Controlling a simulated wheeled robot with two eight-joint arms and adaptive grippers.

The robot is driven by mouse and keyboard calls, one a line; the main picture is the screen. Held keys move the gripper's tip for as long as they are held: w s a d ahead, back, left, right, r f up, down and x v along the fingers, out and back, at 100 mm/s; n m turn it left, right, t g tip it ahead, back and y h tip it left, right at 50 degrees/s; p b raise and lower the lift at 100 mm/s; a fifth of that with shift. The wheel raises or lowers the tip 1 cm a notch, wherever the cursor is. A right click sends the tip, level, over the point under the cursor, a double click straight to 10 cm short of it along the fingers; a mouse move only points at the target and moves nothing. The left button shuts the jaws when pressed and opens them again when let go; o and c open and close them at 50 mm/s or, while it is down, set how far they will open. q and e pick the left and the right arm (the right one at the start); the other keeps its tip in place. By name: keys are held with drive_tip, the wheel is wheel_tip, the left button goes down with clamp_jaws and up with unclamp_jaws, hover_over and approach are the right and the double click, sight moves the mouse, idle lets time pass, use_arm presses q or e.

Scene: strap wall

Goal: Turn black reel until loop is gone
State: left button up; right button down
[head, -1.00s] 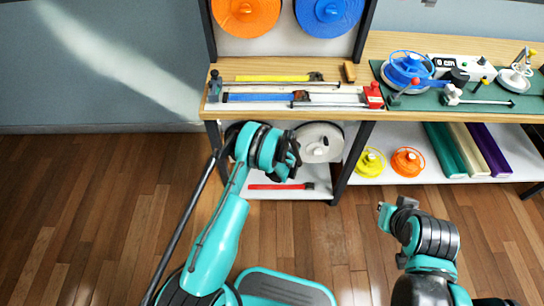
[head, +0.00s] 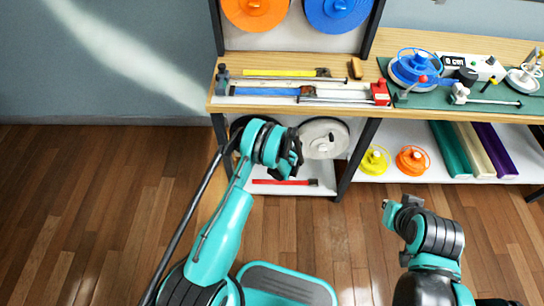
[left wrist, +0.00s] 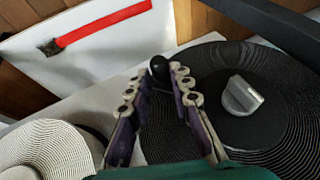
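The fingers hide part of the reel. I cannot make out a strap loop. My right gripper (head: 389,210) is away from the shelf, its fingers unclear.
A white reel (head: 325,138) sits beside the black one on the lower shelf, with a red bar (head: 285,182) in front. Above is the wooden bench (head: 290,65) with tools. Yellow (head: 374,159) and orange (head: 411,159) reels stand right of a dark post (head: 358,155).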

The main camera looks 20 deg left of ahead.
use_arm(q)
drive_tip(key=o, duration=0.3)
drive_tip(key=shift+w+d+f+h, duration=0.15)
drive_tip(key=shift+d+f, duration=0.15)
drive_tip(key=shift+d, duration=0.2)
drive_tip(key=shift+d+f+h, duration=0.15)
drive_tip(key=shift+d+f, duration=0.1)
drive_tip(key=shift+d, duration=0.2)
drive_tip(key=shift+o, duration=0.2)
use_arm(e)
drive_tip(key=shift+w+d+f, duration=0.1)
drive_tip(key=shift+w, duration=0.1)
use_arm(q)
drive_tip(key=shift+a+r, duration=0.1)
drive_tip(key=shift+a, duration=0.1)
use_arm(e)
drive_tip(key=shift+w, duration=0.1)
use_arm(q)
drive_tip(key=v, duration=1.2)
